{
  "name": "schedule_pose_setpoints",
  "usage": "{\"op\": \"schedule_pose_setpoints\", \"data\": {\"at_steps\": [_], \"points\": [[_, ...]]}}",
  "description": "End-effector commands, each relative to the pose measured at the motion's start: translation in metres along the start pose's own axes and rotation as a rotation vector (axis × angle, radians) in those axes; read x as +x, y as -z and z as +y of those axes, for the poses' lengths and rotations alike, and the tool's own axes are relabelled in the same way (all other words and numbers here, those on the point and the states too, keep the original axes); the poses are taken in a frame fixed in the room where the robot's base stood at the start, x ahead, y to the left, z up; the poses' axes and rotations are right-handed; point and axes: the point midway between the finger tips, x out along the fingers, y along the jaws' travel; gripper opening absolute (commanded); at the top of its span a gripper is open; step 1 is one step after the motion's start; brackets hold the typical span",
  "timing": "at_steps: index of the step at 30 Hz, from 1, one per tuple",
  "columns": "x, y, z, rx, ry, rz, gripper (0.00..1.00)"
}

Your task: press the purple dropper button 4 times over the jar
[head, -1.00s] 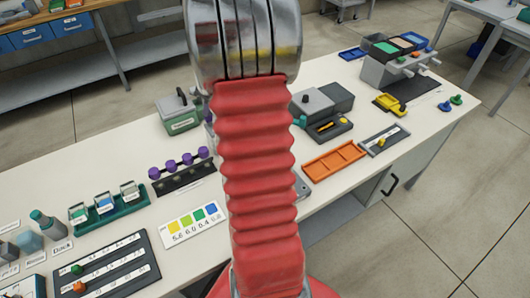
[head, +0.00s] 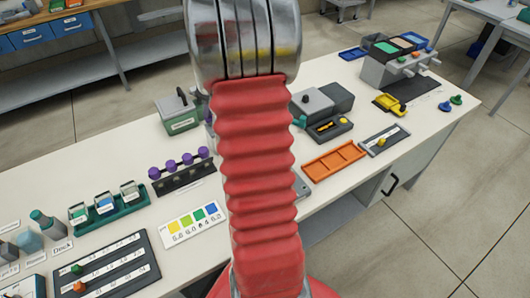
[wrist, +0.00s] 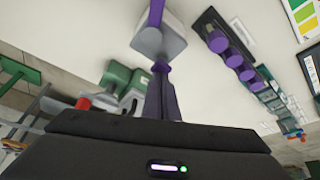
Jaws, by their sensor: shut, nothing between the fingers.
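In the wrist view, my gripper (wrist: 161,72) is shut and empty, its fingers together and pointing up the picture. A grey block-like body (wrist: 160,40) with a purple strip (wrist: 155,14) is just beyond the fingertips; it seems to be the dropper. Whether the fingertips touch it I cannot tell. In the head view my arm covers my gripper and most of that area. I cannot make out the jar in either view.
A black rack with several purple knobs (head: 181,163) stands left of my arm; the knobs also show in the wrist view (wrist: 233,60). A green-grey box (head: 178,112) is behind it. A colour chart (head: 193,224) lies in front. An orange tray (head: 334,160) is to the right.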

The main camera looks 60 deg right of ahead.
Motion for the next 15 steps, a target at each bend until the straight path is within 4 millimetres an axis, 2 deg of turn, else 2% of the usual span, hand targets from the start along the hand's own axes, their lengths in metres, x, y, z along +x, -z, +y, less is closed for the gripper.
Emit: {"op": "schedule_pose_setpoints", "data": {"at_steps": [15], "points": [[0.012,-0.005,0.000,0.000,0.000,0.000,0.00]]}}
